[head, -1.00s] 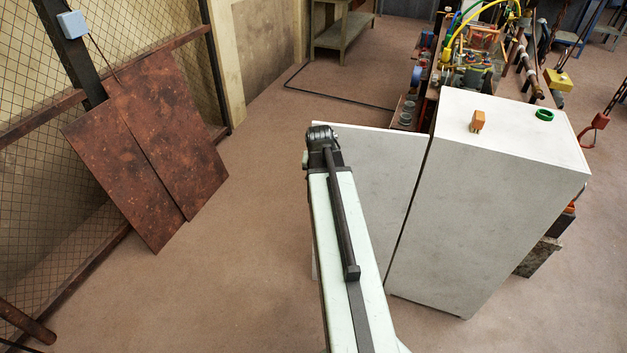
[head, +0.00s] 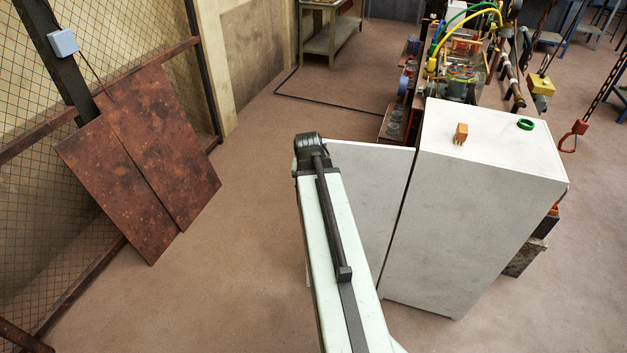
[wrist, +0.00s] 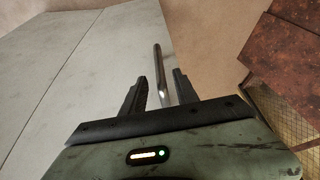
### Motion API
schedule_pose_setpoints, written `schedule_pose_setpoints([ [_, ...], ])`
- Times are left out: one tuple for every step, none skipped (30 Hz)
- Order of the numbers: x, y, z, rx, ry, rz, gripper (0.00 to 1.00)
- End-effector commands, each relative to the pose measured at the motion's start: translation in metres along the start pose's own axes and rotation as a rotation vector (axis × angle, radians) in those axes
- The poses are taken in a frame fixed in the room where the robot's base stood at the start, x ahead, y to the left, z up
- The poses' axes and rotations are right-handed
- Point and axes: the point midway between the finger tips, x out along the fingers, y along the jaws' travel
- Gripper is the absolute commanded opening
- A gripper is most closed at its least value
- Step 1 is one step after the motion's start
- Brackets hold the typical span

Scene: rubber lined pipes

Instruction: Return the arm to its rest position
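My gripper (wrist: 158,95) shows in the wrist view with its two dark fingers apart. A metal bar handle (wrist: 158,62) stands out from a pale panel and lines up with the gap between the fingers. I cannot tell how far the handle reaches between them, and no contact shows. In the head view my arm (head: 335,255) stretches forward, its far end in front of the pale door panel (head: 375,190) beside the white cabinet (head: 470,215). The gripper itself is hidden there behind the arm.
On the cabinet top lie an orange block (head: 461,134) and a green ring (head: 525,124). A cluttered workbench (head: 460,70) stands behind. Rusty sheets (head: 140,165) lean on the mesh fence at left. The floor (head: 230,240) between is clear.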

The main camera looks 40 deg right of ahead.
Motion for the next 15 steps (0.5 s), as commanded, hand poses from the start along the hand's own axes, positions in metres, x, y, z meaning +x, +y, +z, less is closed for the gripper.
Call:
schedule_pose_setpoints([
  [-0.017,0.0004,-0.0018,0.0,0.0,0.0,0.36],
  [-0.0199,0.0004,-0.0016,0.0,0.0,0.0,0.36],
  [-0.0221,0.0005,-0.0011,0.0,0.0,0.0,0.36],
  [-0.0228,0.0005,-0.0008,0.0,0.0,0.0,0.36],
  [-0.0228,0.0005,-0.0004,0.001,0.0,0.0,0.36],
  [-0.022,0.0006,0.0,0.001,0.0,0.001,0.36],
  [-0.0212,0.0006,0.0001,0.001,0.0,0.001,0.36],
  [-0.0204,0.0006,0.0003,0.001,0.0,0.001,0.36],
  [-0.02,0.0007,0.0003,0.001,0.0,0.001,0.36],
  [-0.0199,0.0007,0.0003,0.001,0.0,0.001,0.36],
  [-0.0198,0.0008,0.0003,0.001,0.0,0.001,0.36],
  [-0.0198,0.0009,0.0003,0.001,0.0,0.001,0.36],
  [-0.0197,0.0009,0.0002,0.001,0.0,0.001,0.36],
  [-0.0197,0.001,0.0002,0.001,0.0,0.001,0.36],
  [-0.0197,0.0011,0.0002,0.001,0.0,0.001,0.36],
])
